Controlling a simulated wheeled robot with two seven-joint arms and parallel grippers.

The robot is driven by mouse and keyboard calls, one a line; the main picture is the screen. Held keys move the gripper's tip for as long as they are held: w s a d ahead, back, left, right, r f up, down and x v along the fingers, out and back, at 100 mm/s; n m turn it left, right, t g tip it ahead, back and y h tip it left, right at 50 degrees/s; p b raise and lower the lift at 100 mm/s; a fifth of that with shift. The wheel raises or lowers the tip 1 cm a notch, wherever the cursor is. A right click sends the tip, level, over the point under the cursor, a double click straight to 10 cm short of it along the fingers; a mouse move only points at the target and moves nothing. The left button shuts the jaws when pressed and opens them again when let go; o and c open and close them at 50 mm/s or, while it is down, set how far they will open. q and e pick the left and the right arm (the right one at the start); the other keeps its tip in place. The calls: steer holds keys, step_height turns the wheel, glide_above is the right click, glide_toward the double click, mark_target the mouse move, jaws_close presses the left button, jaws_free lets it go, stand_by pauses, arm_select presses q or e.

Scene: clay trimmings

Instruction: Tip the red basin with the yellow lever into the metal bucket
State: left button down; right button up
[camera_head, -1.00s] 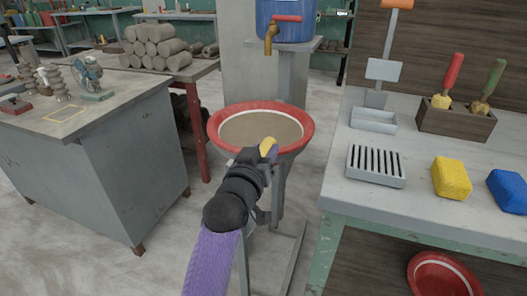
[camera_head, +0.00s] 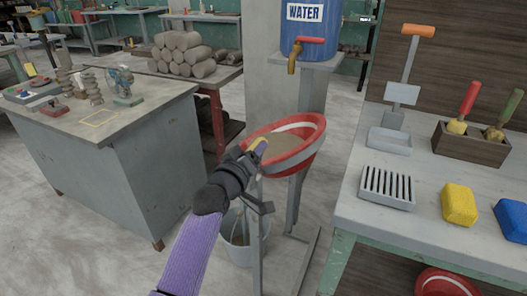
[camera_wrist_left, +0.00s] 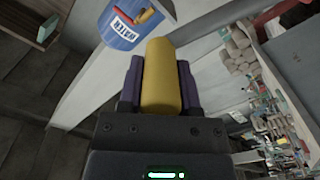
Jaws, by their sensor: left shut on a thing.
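The red basin (camera_head: 309,149) hangs on a grey stand and is tilted, its left side low and its right side raised. Grey-brown contents (camera_head: 285,147) show inside it. My left gripper (camera_head: 250,155) is shut on the yellow lever (camera_head: 259,144) at the basin's near left side. In the left wrist view the yellow lever (camera_wrist_left: 161,75) sits between the two fingers. The metal bucket (camera_head: 237,241) stands on the floor below the basin's low side, partly hidden by my left arm and the stand. I cannot see what it holds. My right gripper is not in view.
A blue water tank (camera_head: 311,40) with a tap stands behind the basin. The right-hand bench (camera_head: 350,213) holds a rack, sponges and tools. A grey cabinet (camera_head: 130,170) stands at left. Another red basin (camera_head: 445,283) lies under the right bench.

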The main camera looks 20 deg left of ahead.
arm_select(q)
steer(key=shift+a+r+n, duration=0.15)
steer(key=shift+a+n, duration=0.15)
steer(key=shift+a, duration=0.15)
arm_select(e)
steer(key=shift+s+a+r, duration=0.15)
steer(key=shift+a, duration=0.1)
arm_select(q)
steer(key=shift+c, duration=2)
jaws_free()
steer(key=shift+a, duration=0.1)
steer(key=shift+o, duration=0.6)
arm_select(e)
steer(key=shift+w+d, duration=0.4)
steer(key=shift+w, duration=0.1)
